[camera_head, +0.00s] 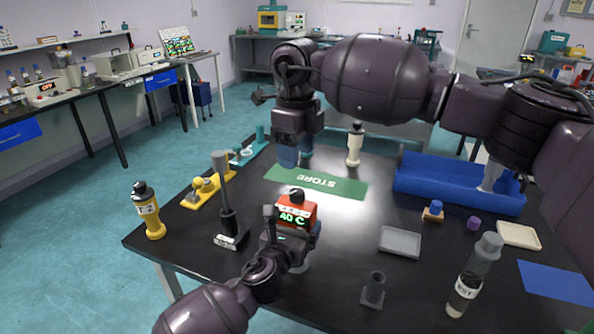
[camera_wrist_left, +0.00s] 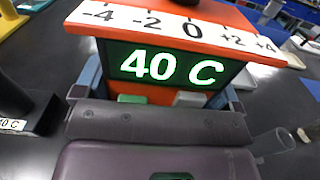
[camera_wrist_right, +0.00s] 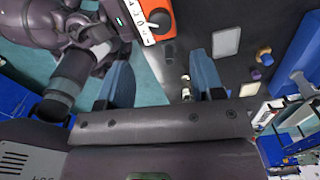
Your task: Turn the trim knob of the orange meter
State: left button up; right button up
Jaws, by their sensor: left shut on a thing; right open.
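The orange meter (camera_head: 298,208) stands on the black table with a green "40 C" display. In the left wrist view the meter (camera_wrist_left: 255,18) has a white scale from -4 to +4 and part of a dark trim knob (camera_wrist_left: 183,3) on top. The knob also shows in the right wrist view (camera_wrist_right: 160,18). My left gripper (camera_head: 291,224) is shut on the meter, one finger at each side. My right gripper (camera_head: 296,156) is open and empty, pointing down behind the meter, apart from it. In the right wrist view its blue fingers (camera_wrist_right: 162,84) are spread wide.
A dark post on a labelled base (camera_head: 230,238) stands left of the meter. A yellow bottle (camera_head: 149,212), grey tray (camera_head: 400,242), clear bottle (camera_head: 473,277) and blue bin (camera_head: 455,195) surround the work area. The green STORE mat (camera_head: 325,184) lies behind the meter.

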pick_arm(q)
jog(key=shift+f, duration=0.1)
pick_arm(e)
jog(key=shift+r, duration=1.4)
dwell(2.2)
pick_arm(q)
jog(key=o, duration=0.8)
jog(key=shift+c, duration=0.2)
jog(key=shift+s, duration=0.1)
